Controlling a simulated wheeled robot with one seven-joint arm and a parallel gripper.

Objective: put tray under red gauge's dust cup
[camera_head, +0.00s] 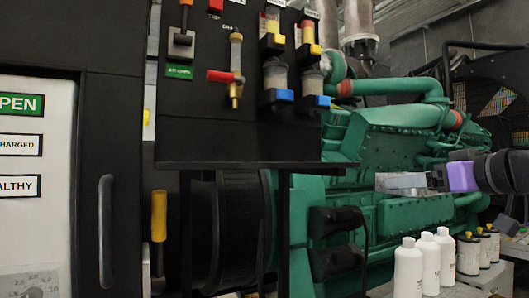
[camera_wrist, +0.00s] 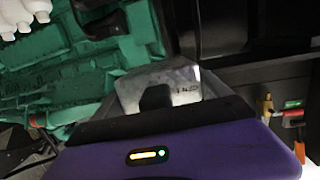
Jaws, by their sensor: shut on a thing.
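A grey metal tray (camera_head: 402,183) is held level in the air at the right of the head view, in front of the green engine. My gripper (camera_head: 435,179), with its purple body behind, is shut on the tray's right end. In the wrist view the tray (camera_wrist: 182,84) extends beyond the dark fingers (camera_wrist: 155,105). Two gauges with red and yellow bands, a left one (camera_head: 272,24) and a right one (camera_head: 306,34), are on the black panel. Below them hang clear cups with blue bases, a left one (camera_head: 278,82) and a right one (camera_head: 312,87). Which gauge counts as red I cannot tell.
The black panel (camera_head: 215,130) also carries a red-handled brass valve (camera_head: 233,76) and a lever (camera_head: 181,42). A ledge runs along its bottom. White bottles (camera_head: 408,268) and dark canisters (camera_head: 468,256) stand at lower right. The green engine (camera_head: 400,140) lies behind the tray.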

